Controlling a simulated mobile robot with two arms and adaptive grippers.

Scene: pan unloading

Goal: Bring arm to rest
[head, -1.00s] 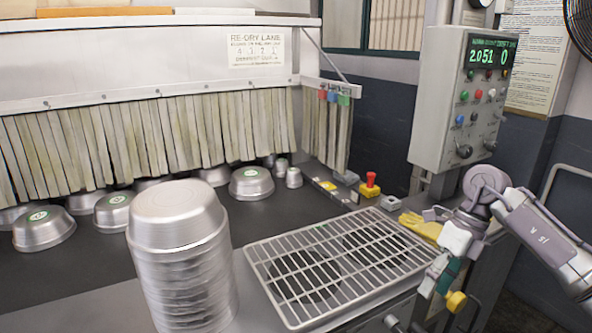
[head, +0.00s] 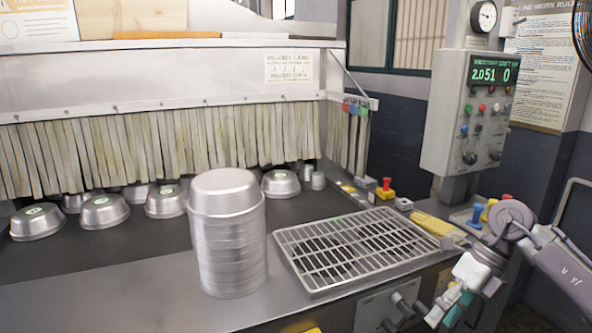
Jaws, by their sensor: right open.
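My right gripper (head: 444,316) hangs at the lower right of the head view, in front of the counter's right end. It points down and is open, with nothing seen between its fingers. Its arm comes in from the right edge. A tall stack of nested metal pans (head: 228,240) stands upright on the counter, left of the wire rack (head: 318,283) and well apart from the gripper. The rack is empty. My left gripper is not in view.
Several upturned pans (head: 105,212) sit on the dark belt before the strip curtain (head: 130,155). A control box (head: 470,112) stands at the right. A red button (head: 386,185) and yellow gloves (head: 432,224) lie beyond the rack. The counter front (head: 120,300) is clear.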

